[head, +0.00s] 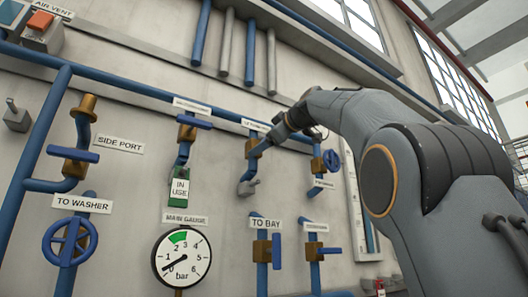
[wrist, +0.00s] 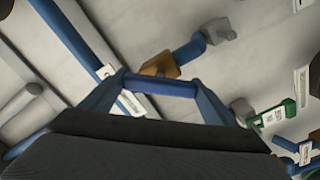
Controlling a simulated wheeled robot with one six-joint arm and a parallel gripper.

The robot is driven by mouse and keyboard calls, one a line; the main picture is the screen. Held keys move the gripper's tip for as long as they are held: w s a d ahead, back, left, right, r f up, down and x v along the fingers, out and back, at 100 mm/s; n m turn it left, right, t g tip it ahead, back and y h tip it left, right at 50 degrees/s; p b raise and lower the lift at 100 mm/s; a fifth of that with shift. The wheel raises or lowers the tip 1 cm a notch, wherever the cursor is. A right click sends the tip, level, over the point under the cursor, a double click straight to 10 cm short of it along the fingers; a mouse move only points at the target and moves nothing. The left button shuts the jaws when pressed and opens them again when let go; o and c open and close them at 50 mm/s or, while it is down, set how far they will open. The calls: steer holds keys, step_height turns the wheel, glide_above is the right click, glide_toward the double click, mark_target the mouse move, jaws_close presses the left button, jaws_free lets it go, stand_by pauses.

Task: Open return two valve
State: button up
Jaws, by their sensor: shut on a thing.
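A valve with a brass body (head: 251,150) sits on a blue pipe right of the "IN USE" tag in the head view. Its brass body also shows in the wrist view (wrist: 159,67). My gripper (head: 270,141) is at this valve. In the wrist view my gripper (wrist: 159,84) is shut on the valve's blue handle (wrist: 160,88), which spans between the two fingertips. The white label (head: 256,126) above the valve is partly hidden by my arm, and I cannot read it. A grey fitting (head: 248,188) ends the pipe below.
A neighbouring valve (head: 187,128) to the left carries a green "IN USE" tag (head: 180,192). Lever valves "TO BAY" (head: 262,250) and another (head: 314,250) are below. A pressure gauge (head: 181,257) is lower left.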

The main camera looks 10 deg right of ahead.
steer(key=n+b, duration=0.2)
steer(key=n, duration=0.3)
steer(key=shift+n, duration=0.3)
stand_by(0.4)
steer(key=o, duration=1)
steer(key=shift+o, duration=0.2)
steer(key=b+v, duration=0.3)
steer(key=v, duration=0.5)
steer(key=shift+b, duration=0.35)
